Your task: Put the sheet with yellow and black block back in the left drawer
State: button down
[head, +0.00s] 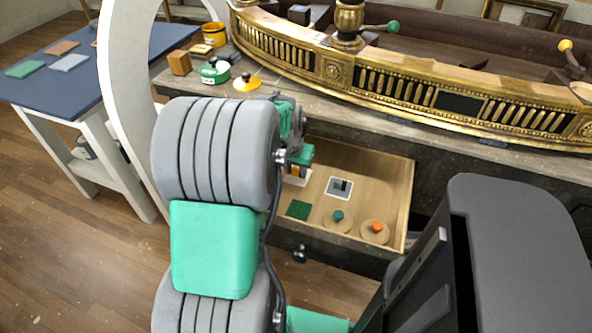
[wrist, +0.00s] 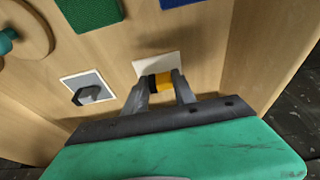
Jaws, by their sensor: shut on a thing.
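My gripper (wrist: 161,84) is shut on the yellow and black block (wrist: 160,81), which stands on a white sheet (wrist: 152,65). In the head view the block (head: 295,171) and the sheet's pale edge (head: 297,181) show just below my gripper (head: 297,165), partly hidden by my arm. The sheet is inside the outline of the open drawer (head: 392,170), near its left part. It is low over the wooden floor; I cannot tell whether it touches it. A part of the sheet is hidden behind the fingers.
The drawer also holds a white-edged grey sheet with a dark block (head: 340,188), a green square (head: 298,209), a disc with a teal knob (head: 338,219) and one with an orange knob (head: 375,232). A blue piece (wrist: 180,3) shows in the wrist view. A gilt rail (head: 400,90) runs above.

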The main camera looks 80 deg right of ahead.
jog(key=c, duration=1)
grip_release()
jog(key=shift+c, duration=0.2)
